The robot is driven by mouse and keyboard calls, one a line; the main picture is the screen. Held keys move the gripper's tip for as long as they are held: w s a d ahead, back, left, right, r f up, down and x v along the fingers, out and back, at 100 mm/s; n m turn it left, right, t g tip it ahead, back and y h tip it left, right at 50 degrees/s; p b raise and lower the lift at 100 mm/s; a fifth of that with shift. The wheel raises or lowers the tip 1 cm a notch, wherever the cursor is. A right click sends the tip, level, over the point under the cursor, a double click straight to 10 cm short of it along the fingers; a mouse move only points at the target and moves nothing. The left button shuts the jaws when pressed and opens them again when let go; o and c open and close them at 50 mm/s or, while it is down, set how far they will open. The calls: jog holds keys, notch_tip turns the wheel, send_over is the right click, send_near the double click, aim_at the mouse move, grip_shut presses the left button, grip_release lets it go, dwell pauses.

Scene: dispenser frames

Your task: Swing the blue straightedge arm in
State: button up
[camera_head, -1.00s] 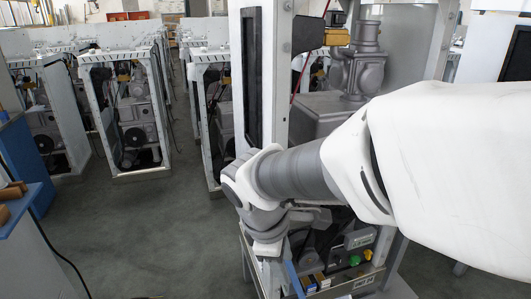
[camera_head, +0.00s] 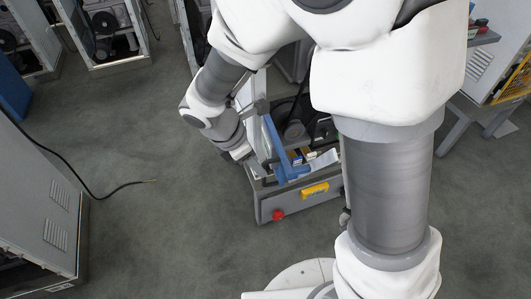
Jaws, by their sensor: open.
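The blue straightedge arm (camera_head: 273,138) is a narrow blue bar at the left side of the open dispenser frame, just right of my wrist. Its lower end meets a blue piece near the frame's front edge. My gripper (camera_head: 240,152) is at the end of my bent arm, close to the left of the blue bar. It is open, but its fingers are small and hard to make out. I cannot tell whether it touches the bar. My arm hides much of the dispenser frame's upper part and right side.
The frame's grey front panel (camera_head: 300,202) carries a red button (camera_head: 278,215) and a yellow label (camera_head: 315,190). A grey cabinet (camera_head: 40,210) stands at the left, with a black cable (camera_head: 95,192) on the floor. Bare floor (camera_head: 170,200) lies between.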

jog(key=b+x, duration=0.3)
jog(key=x, duration=0.5)
jog(key=shift+d+f, duration=0.1)
jog(key=shift+f, duration=0.25)
grip_shut()
jog(key=shift+w, duration=0.1)
dwell(0.9)
